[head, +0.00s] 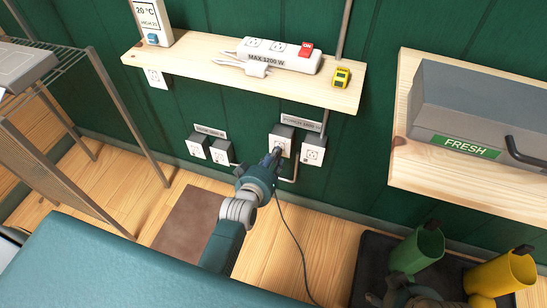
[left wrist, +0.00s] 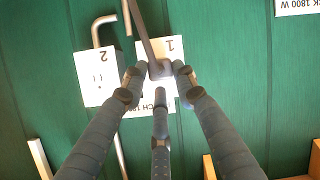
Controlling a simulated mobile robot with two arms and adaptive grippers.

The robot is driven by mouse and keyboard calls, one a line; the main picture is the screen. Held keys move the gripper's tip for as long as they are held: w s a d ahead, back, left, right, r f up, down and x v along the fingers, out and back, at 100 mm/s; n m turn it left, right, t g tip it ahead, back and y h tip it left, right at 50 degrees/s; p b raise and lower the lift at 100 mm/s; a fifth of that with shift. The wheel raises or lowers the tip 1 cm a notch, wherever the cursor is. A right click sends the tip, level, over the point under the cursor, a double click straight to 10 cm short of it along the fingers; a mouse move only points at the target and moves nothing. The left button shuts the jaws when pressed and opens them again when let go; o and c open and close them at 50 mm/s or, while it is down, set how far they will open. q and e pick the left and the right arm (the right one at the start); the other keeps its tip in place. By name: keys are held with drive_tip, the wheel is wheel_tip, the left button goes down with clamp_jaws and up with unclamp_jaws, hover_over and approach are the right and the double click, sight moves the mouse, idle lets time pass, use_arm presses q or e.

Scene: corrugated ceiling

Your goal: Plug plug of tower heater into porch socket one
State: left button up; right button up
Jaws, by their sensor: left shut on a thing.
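My left gripper (head: 277,153) is shut on the dark plug (left wrist: 160,69), right in front of porch socket one (head: 280,142). In the left wrist view this socket is the white plate marked 1 (left wrist: 172,48). The plug overlaps its lower left part; I cannot tell whether the prongs are in. A dark cord (head: 292,232) hangs from the plug to the floor. Porch socket two (head: 313,152) is beside it, plate marked 2 (left wrist: 94,80) in the left wrist view. My right gripper (head: 410,292) seems partly visible at the bottom, its fingers unclear. The tower heater is not identifiable.
A wooden shelf (head: 200,68) with a white power strip (head: 279,56) hangs above the sockets. Another socket pair (head: 210,149) is to the left. A grey box (head: 480,105) sits on the right shelf. A wire rack (head: 60,100) stands left; green and yellow containers (head: 418,250) stand bottom right.

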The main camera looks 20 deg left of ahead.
use_arm(q)
drive_tip(key=shift+w, duration=0.5)
drive_tip(key=o, duration=1.2)
drive_tip(key=shift+s, duration=0.1)
drive_tip(key=v, duration=1.1)
drive_tip(key=shift+s+r, duration=0.15)
drive_tip(key=shift+s, duration=0.25)
